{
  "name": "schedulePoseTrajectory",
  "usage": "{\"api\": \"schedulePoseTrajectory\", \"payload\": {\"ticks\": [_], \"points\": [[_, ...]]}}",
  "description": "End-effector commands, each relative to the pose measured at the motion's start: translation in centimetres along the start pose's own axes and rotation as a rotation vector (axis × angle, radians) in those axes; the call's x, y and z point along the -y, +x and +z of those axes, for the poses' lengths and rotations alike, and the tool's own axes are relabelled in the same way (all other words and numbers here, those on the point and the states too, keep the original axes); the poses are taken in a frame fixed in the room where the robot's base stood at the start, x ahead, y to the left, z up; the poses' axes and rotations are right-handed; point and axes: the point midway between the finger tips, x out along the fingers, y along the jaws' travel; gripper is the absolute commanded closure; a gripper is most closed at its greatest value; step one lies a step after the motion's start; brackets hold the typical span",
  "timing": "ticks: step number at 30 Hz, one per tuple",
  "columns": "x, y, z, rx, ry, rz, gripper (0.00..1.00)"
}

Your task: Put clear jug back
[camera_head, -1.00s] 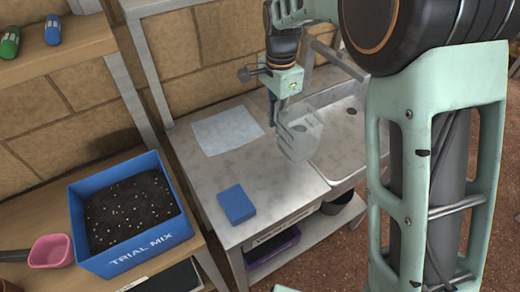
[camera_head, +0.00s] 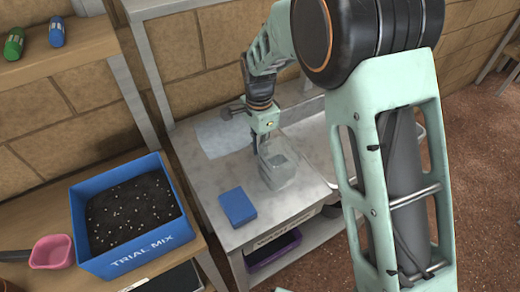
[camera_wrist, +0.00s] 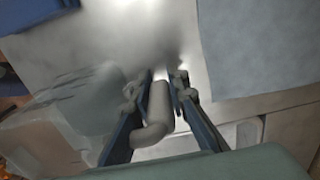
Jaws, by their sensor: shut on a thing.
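The clear jug (camera_head: 278,170) shows in the head view, upright over the grey worktop to the right of a blue block. My gripper (camera_head: 263,145) is at its left side. In the wrist view my gripper (camera_wrist: 160,90) has its two fingers shut around the jug's handle (camera_wrist: 155,112), and the jug's blurred see-through body (camera_wrist: 85,105) lies to the left. Whether the jug's base touches the worktop or hangs just above it cannot be told.
The worktop (camera_head: 210,175) bears a blue block (camera_head: 237,206) and a pale sheet (camera_head: 215,138), partly hidden by my arm. The sink at the right is mostly hidden by my arm. A blue TRIAL MIX box (camera_head: 130,255) of dark soil stands on the left bench.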

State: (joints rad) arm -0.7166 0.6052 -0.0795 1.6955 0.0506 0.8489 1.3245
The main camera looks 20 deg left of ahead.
Motion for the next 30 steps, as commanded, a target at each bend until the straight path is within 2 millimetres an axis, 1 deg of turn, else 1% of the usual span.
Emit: {"api": "schedulePoseTrajectory", "payload": {"ticks": [4,5,9,17,21,23,26,30], "points": [[0.0,0.4,0.0,0.000,0.000,0.000,1.00],[0.0,0.4,0.0,0.000,0.000,0.000,0.84],[0.0,0.3,0.0,0.000,0.000,0.000,0.69],[0.0,0.2,0.0,0.000,0.000,0.000,0.68],[0.0,-0.5,0.0,0.000,0.000,-0.001,0.68],[0.1,-1.3,0.0,-0.001,0.000,-0.003,0.68],[0.1,-3.3,0.0,-0.001,0.000,-0.005,0.68],[0.1,-6.5,0.0,-0.001,-0.001,-0.005,0.68]]}}
